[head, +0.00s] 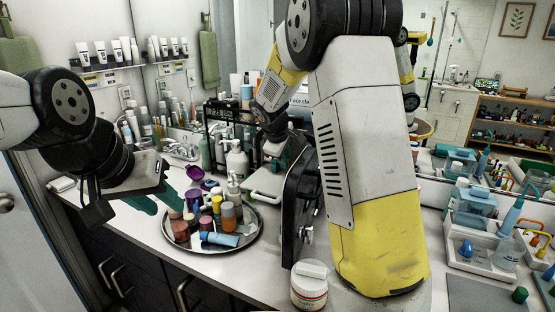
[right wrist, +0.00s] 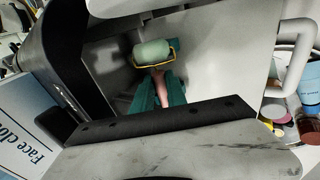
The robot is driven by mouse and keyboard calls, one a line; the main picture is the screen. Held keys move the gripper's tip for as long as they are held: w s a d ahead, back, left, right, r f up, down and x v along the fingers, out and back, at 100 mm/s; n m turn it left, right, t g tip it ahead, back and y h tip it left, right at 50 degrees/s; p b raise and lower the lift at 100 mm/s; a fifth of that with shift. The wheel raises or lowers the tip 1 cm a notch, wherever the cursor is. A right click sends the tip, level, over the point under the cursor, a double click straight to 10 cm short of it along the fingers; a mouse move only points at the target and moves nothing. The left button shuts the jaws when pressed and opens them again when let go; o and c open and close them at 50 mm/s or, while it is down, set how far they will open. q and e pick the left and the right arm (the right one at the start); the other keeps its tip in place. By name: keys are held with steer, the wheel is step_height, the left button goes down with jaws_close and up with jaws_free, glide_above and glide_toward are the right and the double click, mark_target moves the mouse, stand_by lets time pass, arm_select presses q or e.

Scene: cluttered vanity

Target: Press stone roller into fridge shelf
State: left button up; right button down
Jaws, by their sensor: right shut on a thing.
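The stone roller has a pale green stone (right wrist: 152,52) in a gold frame and a pink handle. My right gripper (right wrist: 160,88) is shut on the pink handle, with the green stone beyond its teal fingertips. The roller is inside the pale fridge, in front of its grey inner walls (right wrist: 105,65); whether the stone touches the shelf cannot be told. In the head view the fridge's white door and handle (head: 265,197) show partly behind my right arm, and the roller is hidden. My left gripper (head: 155,203) is open and empty, left of the round tray.
A round dark tray (head: 250,243) holds several bottles and jars. A white-lidded jar (head: 309,287) stands at the counter's front edge by my right arm. A Face cloth box (right wrist: 25,125) stands beside the fridge.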

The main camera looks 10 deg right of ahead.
steer(key=shift+s+f, duration=0.1)
steer(key=shift+f, duration=0.25)
steer(key=c, duration=1.3)
jaws_free()
steer(key=shift+o, duration=0.2)
steer(key=shift+r, duration=0.1)
steer(key=v, duration=0.7)
steer(key=shift+r, duration=0.35)
steer(key=shift+s+a, duration=0.1)
